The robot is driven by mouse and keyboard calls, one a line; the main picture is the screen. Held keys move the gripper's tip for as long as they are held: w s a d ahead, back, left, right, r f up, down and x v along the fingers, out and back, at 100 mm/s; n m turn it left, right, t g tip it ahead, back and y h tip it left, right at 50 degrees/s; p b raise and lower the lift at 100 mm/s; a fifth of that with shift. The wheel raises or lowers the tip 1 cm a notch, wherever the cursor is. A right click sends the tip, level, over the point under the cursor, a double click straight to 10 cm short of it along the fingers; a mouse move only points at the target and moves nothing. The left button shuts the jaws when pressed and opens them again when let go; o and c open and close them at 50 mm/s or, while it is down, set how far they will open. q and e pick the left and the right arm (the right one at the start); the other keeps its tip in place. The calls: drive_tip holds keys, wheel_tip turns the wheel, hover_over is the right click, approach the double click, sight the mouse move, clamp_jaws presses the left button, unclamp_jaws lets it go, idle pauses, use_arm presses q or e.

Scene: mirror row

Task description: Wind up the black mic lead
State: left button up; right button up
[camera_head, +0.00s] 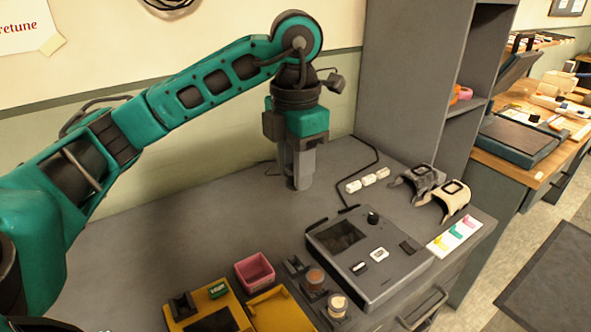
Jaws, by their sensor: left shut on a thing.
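The black mic lead (377,153) lies on the grey bench top as a thin dark line. It bends to the right of my left gripper and runs toward the grey device. A short dark piece also shows just left of the gripper. My left gripper (303,184) points down at the back of the bench and is shut, with its fingers close together. The fingers hide the part of the lead between them. My right gripper is not in view.
A grey device (365,285) with a dark screen stands right of centre. A pink bin (255,284) and yellow case (275,312) stand in front. The bench's left is clear.

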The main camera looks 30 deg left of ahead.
use_arm(q)
drive_tip(key=shift+f, duration=0.1)
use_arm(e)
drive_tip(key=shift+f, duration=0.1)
use_arm(q)
drive_tip(key=shift+f+b, duration=0.25)
drive_tip(key=shift+b, duration=0.05)
drive_tip(key=shift+f+b, duration=6.4)
drive_tip(key=shift+f, duration=2.1)
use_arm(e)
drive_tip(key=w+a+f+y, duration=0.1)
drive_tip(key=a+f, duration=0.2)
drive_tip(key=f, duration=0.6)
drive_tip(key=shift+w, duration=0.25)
use_arm(q)
drive_tip(key=shift+f, duration=0.1)
drive_tip(key=shift+f+b, duration=0.85)
drive_tip(key=shift+f, duration=0.15)
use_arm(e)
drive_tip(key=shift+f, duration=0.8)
